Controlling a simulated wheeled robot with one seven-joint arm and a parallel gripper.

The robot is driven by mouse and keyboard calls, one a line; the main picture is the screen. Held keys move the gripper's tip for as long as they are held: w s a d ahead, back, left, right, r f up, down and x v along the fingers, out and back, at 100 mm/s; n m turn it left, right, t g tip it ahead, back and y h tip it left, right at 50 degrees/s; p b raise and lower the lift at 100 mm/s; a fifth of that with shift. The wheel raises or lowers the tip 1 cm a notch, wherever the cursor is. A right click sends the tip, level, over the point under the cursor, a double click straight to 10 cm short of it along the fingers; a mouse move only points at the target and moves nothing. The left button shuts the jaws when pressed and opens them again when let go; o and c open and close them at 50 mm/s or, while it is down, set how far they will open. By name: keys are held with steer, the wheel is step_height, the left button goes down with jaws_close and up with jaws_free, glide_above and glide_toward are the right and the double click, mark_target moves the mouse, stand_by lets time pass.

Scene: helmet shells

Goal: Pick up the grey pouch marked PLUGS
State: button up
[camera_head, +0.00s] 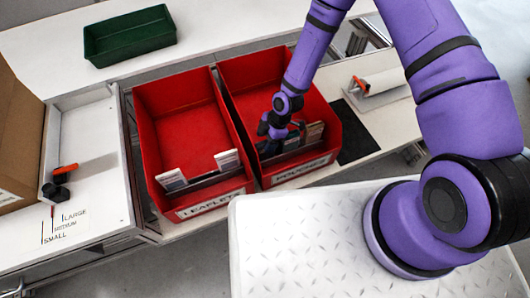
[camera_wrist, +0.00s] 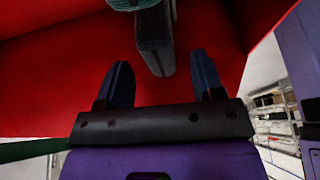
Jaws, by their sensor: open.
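My gripper (camera_head: 275,128) is inside the right red bin labelled POUCHES (camera_head: 258,68), near its front end. In the wrist view my gripper (camera_wrist: 160,82) is open, with two dark fingers apart. A dark grey pouch (camera_wrist: 154,45) shows edge-on just beyond the fingertips, roughly in line with the gap between them. A greenish item (camera_wrist: 130,4) is partly cut off at the top, beside the grey pouch. In the head view, several pouches (camera_head: 313,131) stand at the bin's front, partly hidden by my gripper. No PLUGS marking can be read.
The left red bin labelled LEAFLETS (camera_head: 180,105) stands beside it, with white leaflets (camera_head: 227,160) at its front. A green tray (camera_head: 130,36) is on the back table. A cardboard box (camera_head: 18,135) stands at left. The bin walls stand close around my gripper.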

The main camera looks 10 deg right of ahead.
steer(key=shift+x, duration=1.95)
steer(key=shift+d, duration=0.15)
steer(key=shift+c, duration=0.3)
jaws_close()
